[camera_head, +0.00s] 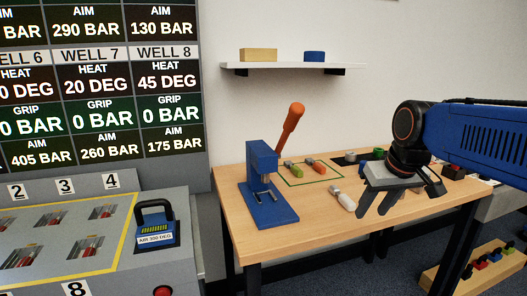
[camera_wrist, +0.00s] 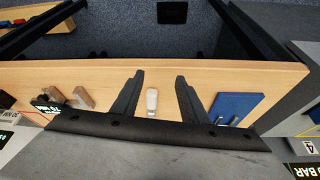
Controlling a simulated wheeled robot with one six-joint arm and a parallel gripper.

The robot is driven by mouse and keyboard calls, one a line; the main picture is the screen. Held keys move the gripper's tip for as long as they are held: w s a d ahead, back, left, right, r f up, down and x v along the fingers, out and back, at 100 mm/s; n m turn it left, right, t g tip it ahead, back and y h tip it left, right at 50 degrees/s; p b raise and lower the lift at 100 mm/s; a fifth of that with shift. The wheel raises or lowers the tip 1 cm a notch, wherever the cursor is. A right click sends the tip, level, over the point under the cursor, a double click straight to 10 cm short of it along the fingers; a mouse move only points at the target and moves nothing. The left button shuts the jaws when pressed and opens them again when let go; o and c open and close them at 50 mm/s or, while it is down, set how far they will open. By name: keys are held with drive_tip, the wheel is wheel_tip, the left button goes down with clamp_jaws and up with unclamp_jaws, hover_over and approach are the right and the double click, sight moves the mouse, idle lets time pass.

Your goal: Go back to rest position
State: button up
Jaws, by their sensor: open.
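My gripper (camera_head: 402,203) hangs over the right half of the wooden table in the head view, with its fingers spread and pointing down. In the wrist view my gripper (camera_wrist: 159,76) shows two separate dark fingers with nothing held between them. A small pale grey handled piece (camera_head: 343,199) lies on the table just left of the fingers. In the wrist view the pale piece (camera_wrist: 152,102) appears between the fingers, farther off on the tabletop. I cannot tell the exact height of the fingers above the table.
A blue lever press (camera_head: 265,190) with an orange handle stands on the table's left. Orange and green pieces (camera_head: 315,166) lie in a green outline. A white shelf (camera_head: 290,68) hangs behind. A grey console (camera_head: 70,240) stands left, and a wooden rack (camera_head: 480,268) sits low right.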

drive_tip(key=s+d+f+m, duration=0.1)
drive_tip(key=s+d+f, duration=0.1)
drive_tip(key=s+f, duration=1.1)
drive_tip(key=s, duration=0.4)
drive_tip(key=shift+m+h, duration=0.3)
